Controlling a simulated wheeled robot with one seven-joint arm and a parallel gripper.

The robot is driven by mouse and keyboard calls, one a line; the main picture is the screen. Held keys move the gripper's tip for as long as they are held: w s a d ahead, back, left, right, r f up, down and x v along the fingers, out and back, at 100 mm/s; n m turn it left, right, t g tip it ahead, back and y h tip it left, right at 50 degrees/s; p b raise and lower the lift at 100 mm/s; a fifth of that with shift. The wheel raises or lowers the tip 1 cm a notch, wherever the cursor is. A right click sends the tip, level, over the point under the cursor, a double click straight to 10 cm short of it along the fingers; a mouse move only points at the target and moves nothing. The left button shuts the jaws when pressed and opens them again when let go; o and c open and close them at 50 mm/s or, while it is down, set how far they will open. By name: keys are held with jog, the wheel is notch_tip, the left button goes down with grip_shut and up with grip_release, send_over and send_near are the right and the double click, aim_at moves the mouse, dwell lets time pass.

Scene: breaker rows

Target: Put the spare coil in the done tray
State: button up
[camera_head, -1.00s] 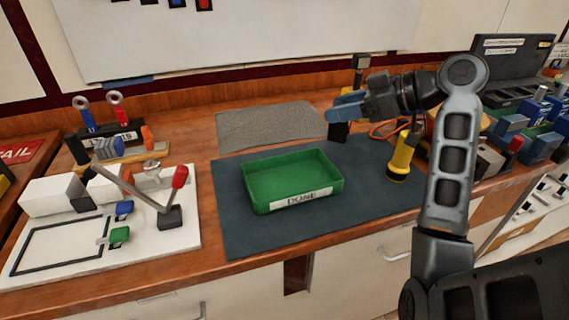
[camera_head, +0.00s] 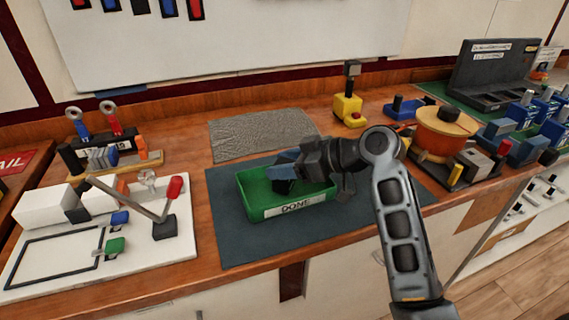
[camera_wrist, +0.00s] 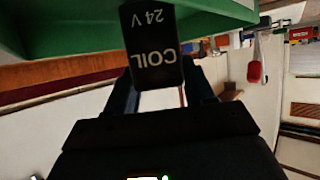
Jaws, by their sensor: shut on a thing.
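The spare coil (camera_wrist: 152,45) is a black block marked "COIL 24 V", held between my gripper's fingers in the wrist view. In the head view my gripper (camera_head: 284,172) is over the green done tray (camera_head: 294,207), with its fingers within the tray's outline. The coil shows there only as a dark shape (camera_head: 283,186) under the fingers, partly hidden. I cannot tell whether it touches the tray floor. The tray's green wall (camera_wrist: 90,38) also shows close behind the coil in the wrist view. The tray stands on a dark mat, its "DONE" label facing front.
A white board with a red-handled lever (camera_head: 174,188) stands left of the mat (camera_head: 235,245). A grey textured mat (camera_head: 262,133) lies behind. A yellow device (camera_head: 347,108) and an orange-sided reel (camera_head: 443,132) stand to the right. The front left of the dark mat is clear.

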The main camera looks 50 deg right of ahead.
jog(key=shift+f, duration=0.25)
jog(key=o, duration=1.2)
jog(key=shift+s+r, duration=0.1)
jog(key=shift+r, duration=0.05)
jog(key=v, duration=1.1)
jog(key=shift+s+d+b, duration=0.15)
jog(key=shift+s+b, duration=0.2)
jog(key=shift+b, duration=0.05)
jog(key=shift+r, duration=0.1)
